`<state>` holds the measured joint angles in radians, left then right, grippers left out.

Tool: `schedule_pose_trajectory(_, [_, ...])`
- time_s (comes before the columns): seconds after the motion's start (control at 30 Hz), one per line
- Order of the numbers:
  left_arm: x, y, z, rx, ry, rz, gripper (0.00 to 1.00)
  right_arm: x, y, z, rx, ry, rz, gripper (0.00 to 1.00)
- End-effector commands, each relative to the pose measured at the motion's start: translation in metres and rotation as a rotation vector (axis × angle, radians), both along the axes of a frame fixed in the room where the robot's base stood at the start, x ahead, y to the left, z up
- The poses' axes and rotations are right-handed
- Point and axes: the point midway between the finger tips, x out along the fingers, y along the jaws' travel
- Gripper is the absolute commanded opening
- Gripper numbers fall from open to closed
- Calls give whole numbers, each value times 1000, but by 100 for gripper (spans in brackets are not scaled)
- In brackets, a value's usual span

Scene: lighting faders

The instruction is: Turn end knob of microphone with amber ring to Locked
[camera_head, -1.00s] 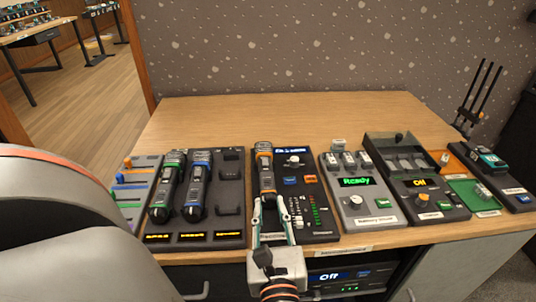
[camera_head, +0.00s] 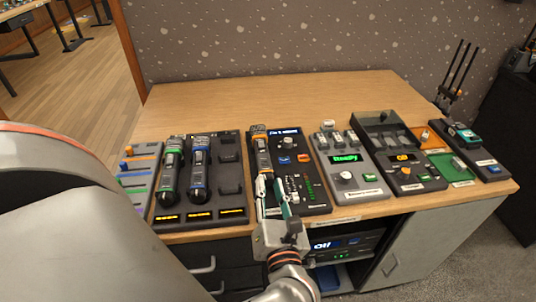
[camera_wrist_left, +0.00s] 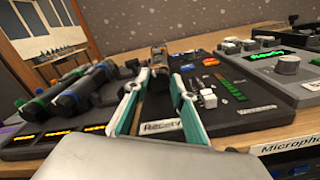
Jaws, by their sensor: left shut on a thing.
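The microphone with the amber ring (camera_head: 262,155) lies in the left part of a dark mixer panel, its near end toward me. It also shows in the left wrist view (camera_wrist_left: 159,60), between the fingers. My left gripper (camera_head: 269,182) is at the microphone's near end, shut on the end knob. The fingers cover most of the knob, so its angle and any Locked mark cannot be read. A green-ringed microphone (camera_head: 171,175) and a blue-ringed microphone (camera_head: 199,170) lie in a dark rack to the left. My right gripper is not in view.
Right of the microphone, the panel has buttons, faders and a lit display (camera_head: 284,133). A grey unit reading Ready (camera_head: 346,158) and other control boxes stand farther right. The back of the wooden table (camera_head: 270,95) is clear.

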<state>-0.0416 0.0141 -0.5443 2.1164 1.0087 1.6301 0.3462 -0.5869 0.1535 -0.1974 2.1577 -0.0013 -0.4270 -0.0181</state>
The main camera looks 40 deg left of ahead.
Motion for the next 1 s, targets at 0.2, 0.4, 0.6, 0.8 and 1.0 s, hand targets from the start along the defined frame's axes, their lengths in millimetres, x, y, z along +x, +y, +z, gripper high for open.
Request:
schedule_pose_trajectory(0.2, [0,0,-1,1,3,0,3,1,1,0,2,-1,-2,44])
schedule_pose_trajectory(0.4, [0,0,-1,1,2,0,40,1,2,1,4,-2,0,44])
schedule_pose_trajectory(0.6, [0,0,0,1,2,0,42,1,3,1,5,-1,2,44])
schedule_pose_trajectory(0.8, [0,0,3,0,0,0,42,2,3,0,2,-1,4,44])
schedule_pose_trajectory(1.0, [0,0,29,-4,-3,2,42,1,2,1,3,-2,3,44])
